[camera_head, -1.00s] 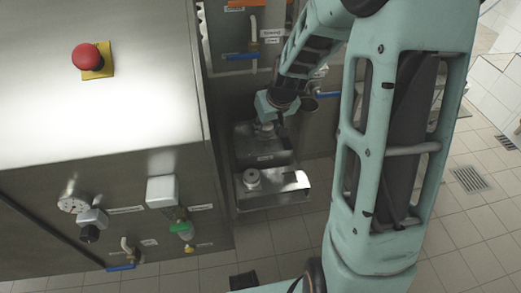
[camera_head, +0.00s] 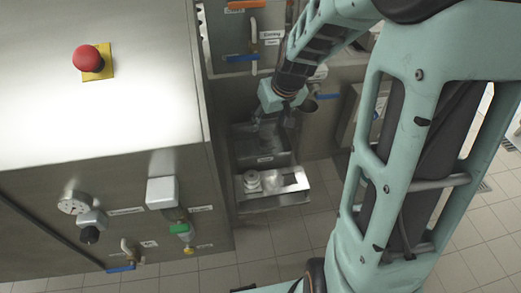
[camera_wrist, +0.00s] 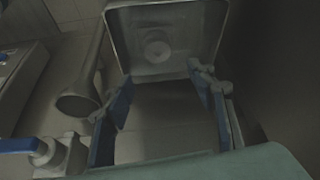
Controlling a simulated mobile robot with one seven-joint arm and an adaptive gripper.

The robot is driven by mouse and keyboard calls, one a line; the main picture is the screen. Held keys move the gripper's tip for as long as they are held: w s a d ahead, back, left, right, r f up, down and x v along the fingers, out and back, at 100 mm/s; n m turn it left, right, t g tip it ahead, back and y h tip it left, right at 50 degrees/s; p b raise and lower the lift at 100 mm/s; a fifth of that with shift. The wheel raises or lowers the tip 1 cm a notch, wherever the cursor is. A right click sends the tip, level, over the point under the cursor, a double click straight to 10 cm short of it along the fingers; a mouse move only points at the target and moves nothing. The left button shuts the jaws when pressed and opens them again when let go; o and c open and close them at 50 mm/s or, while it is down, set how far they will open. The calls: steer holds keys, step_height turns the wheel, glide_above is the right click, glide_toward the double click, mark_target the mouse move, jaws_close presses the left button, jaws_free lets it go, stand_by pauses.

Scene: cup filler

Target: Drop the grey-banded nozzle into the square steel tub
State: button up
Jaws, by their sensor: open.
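My gripper (camera_head: 272,128) is open above a dark steel tub (camera_head: 283,157) with a label on its front. In the wrist view its two blue-padded fingers (camera_wrist: 166,98) stand apart with nothing between them. Beyond the fingertips, a square steel tub (camera_wrist: 209,30) holds a round pale piece (camera_wrist: 157,50) on its floor, apart from the fingers. This looks like a nozzle, but its band colour is too dim to tell. In the head view a pale round nozzle-like piece (camera_head: 251,180) stands in the lower steel tray (camera_head: 270,205), with another pale shape (camera_head: 272,182) beside it.
A steel cabinet with a red stop button (camera_head: 87,57) fills the left. A blue-handled valve (camera_head: 242,57) and a pipe mouth (camera_head: 308,106) are near my wrist. The pipe also shows in the wrist view (camera_wrist: 79,101). Tiled floor (camera_head: 215,270) lies in front.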

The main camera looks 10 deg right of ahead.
steer(key=v, duration=0.6)
steer(key=shift+r, duration=0.15)
